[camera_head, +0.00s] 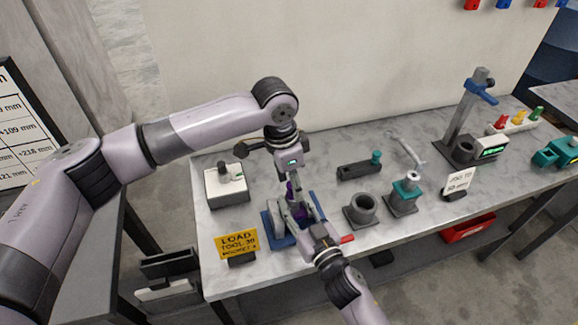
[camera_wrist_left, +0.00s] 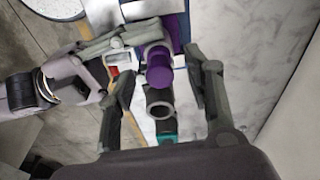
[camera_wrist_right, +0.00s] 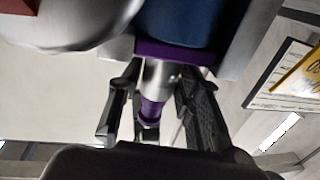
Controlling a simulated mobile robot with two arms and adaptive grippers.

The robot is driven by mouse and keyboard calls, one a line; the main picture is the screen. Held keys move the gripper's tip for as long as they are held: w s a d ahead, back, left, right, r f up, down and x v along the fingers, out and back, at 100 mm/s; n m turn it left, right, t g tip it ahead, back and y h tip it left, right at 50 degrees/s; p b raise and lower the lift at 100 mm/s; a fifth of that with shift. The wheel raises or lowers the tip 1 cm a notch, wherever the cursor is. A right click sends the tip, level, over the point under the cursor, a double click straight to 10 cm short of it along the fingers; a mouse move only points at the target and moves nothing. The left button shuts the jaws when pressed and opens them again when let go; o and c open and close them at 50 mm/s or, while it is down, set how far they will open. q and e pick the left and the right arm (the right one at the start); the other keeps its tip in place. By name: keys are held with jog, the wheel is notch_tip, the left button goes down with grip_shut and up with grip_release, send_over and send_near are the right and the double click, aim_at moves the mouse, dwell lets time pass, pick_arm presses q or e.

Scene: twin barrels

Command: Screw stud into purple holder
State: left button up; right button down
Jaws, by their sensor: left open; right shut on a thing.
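The purple holder (camera_head: 293,191) is at the blue fixture (camera_head: 271,227), mostly hidden by my grippers. In the left wrist view, a purple cylinder (camera_wrist_left: 159,75) shows between the spread fingers of my left gripper (camera_wrist_left: 198,62), which is open with a gap on both sides. My right gripper (camera_head: 308,212) reaches in from the front. In the right wrist view, its fingers are shut on a silver piece, seemingly the stud (camera_wrist_right: 158,76), below a purple flange and in line with it. A purple collar (camera_wrist_right: 152,110) is on its near end. Thread contact cannot be seen.
A yellow sign (camera_head: 236,243) stands at the front left, a white box (camera_head: 227,182) behind it. A grey hollow cylinder (camera_head: 363,209) and a teal-topped stand (camera_head: 402,196) are right of the fixture.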

pick_arm(q)
jog(key=shift+d+f, duration=0.1)
jog(key=shift+f, duration=0.8)
pick_arm(e)
jog(key=shift+a, duration=0.1)
pick_arm(q)
jog(key=shift+c, duration=0.4)
grip_shut()
jog(key=shift+o, duration=0.3)
grip_release()
